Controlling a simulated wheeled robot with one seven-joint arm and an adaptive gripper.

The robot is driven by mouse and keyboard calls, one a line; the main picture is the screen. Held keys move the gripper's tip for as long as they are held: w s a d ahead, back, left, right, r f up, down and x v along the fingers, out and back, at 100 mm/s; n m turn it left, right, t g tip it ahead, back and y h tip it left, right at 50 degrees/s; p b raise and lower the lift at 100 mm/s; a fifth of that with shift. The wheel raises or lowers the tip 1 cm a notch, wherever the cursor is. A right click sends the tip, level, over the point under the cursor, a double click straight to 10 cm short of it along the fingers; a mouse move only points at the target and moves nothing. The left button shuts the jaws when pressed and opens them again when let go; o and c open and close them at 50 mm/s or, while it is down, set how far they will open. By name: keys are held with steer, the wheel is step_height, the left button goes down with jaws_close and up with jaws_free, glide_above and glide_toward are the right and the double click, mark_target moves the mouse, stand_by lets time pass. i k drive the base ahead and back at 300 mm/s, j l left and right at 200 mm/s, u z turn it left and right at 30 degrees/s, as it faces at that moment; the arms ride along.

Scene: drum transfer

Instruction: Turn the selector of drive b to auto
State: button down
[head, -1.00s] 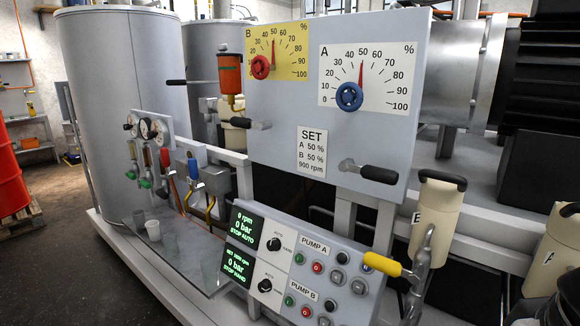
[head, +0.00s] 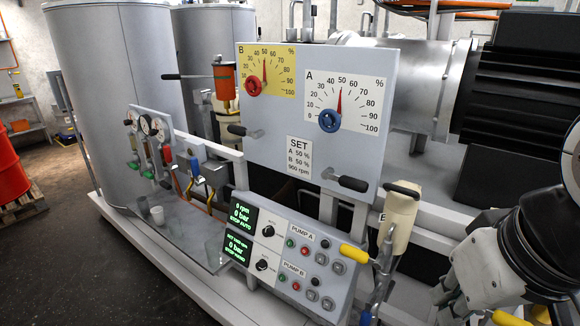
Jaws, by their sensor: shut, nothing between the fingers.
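The sloped grey control panel (head: 285,262) stands at the lower middle in the head view. It has two black selector knobs, each labelled AUTO and HAND. The upper selector (head: 268,231) is in line with PUMP A, and its display (head: 240,215) reads STOP AUTO. The lower selector (head: 263,265), in line with PUMP B, is beside a display (head: 237,248) that reads STOP HAND. Its pointer is too small to read surely. My gripper (head: 445,294) is at the lower right, shut and empty, well apart from the panel. Its fingertips are small and partly unclear.
The upright board with two dials (head: 215,120) stands behind the panel; its black-gripped handles (head: 350,184) stick out. A cream canister (head: 401,215) and a yellow-handled lever (head: 354,254) stand between panel and gripper. A clear tray (head: 190,245) lies left. Space before the panel looks free.

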mark_target(262, 266)
steer(key=u, duration=0.55)
steer(key=i+j+z, duration=0.3)
steer(key=i+j, duration=0.4)
